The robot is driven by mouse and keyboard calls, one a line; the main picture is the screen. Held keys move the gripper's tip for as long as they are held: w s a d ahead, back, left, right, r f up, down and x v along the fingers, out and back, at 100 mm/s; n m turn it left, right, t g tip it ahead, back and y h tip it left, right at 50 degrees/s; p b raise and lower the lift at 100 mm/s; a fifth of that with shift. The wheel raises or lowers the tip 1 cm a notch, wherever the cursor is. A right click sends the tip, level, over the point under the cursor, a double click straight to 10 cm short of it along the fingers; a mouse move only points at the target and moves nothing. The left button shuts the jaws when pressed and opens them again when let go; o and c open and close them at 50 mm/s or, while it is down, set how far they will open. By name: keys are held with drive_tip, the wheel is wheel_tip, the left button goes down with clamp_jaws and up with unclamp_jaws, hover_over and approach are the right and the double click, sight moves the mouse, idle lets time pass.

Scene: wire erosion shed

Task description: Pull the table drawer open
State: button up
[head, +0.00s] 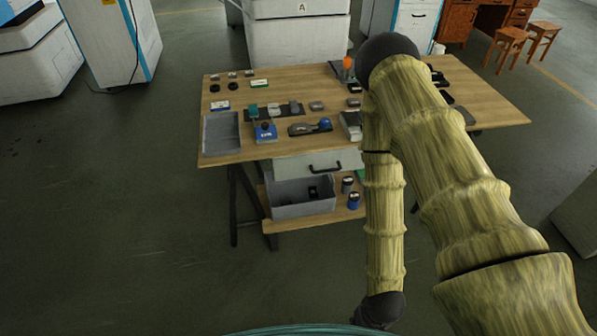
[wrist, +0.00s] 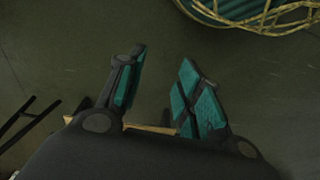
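The wooden work table (head: 455,165) stands ahead of me in the head view. Its pale grey drawer (head: 290,166) hangs under the tabletop and looks shut. A dark bar handle (head: 325,168) is on the drawer's front; the drawer's right end is hidden behind my arm. My gripper shows in the wrist view (wrist: 160,95), with its teal-padded fingers spread apart and nothing between them. It points down at the dark floor, apart from the handle. In the head view my gripper is not clearly visible; my arm reaches down in front of the table's right half.
A grey bin (head: 300,208) and blue-black cans (head: 353,200) sit on the lower shelf (head: 285,226) below the drawer. Small tools and a grey tray (head: 221,133) lie on the tabletop. White machines (head: 298,38) and wooden stools (head: 508,42) stand behind. Floor at left is clear.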

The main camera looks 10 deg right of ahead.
drive_tip(key=w+a+f+m+t+y+b, duration=0.1)
drive_tip(key=w+f+m+t+b, duration=0.1)
drive_tip(key=w+f+b, duration=0.4)
drive_tip(key=w+a+f+m+t+b, duration=0.1)
drive_tip(key=w+f+t+b, duration=0.15)
drive_tip(key=w, duration=0.55)
drive_tip(key=m+t+b, duration=1.4)
drive_tip(key=t+b, duration=0.1)
drive_tip(key=b, duration=1.6)
approach(327, 171)
drive_tip(key=w, duration=0.3)
drive_tip(key=w+b, duration=0.1)
drive_tip(key=w, duration=0.3)
drive_tip(key=w+r+b, duration=0.1)
drive_tip(key=w, duration=0.2)
drive_tip(key=shift+w+a, duration=0.15)
drive_tip(key=shift+a, duration=0.05)
clamp_jaws()
